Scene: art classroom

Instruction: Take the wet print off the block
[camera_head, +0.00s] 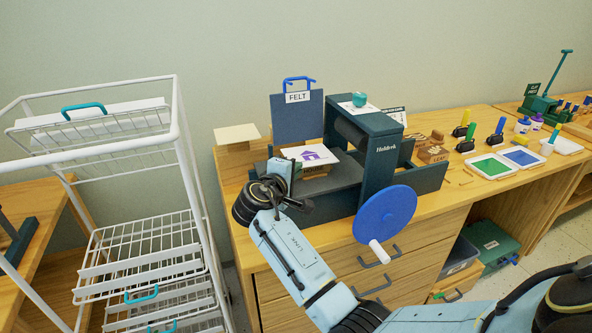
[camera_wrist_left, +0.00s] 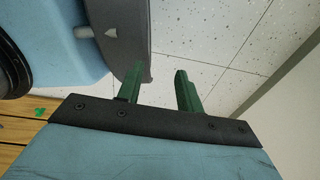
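The white print (camera_head: 309,154) with a purple house picture lies on the wooden house block (camera_head: 317,170) on the press bed (camera_head: 338,181). My right gripper (camera_head: 284,171) is at the left edge of the print, low over the bed. Its wrist hides the fingertips, so I cannot tell whether they touch the paper or are open or shut. My left gripper shows only in the left wrist view (camera_wrist_left: 160,88). Its two green fingers are apart with nothing between them, over the speckled floor.
The dark press (camera_head: 376,165) with a blue wheel (camera_head: 385,213) stands right of the print. A felt board (camera_head: 297,120) stands behind it. A white wire rack (camera_head: 140,243) with several shelves is at left. Ink plates (camera_head: 492,167) and rollers lie on the right counter.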

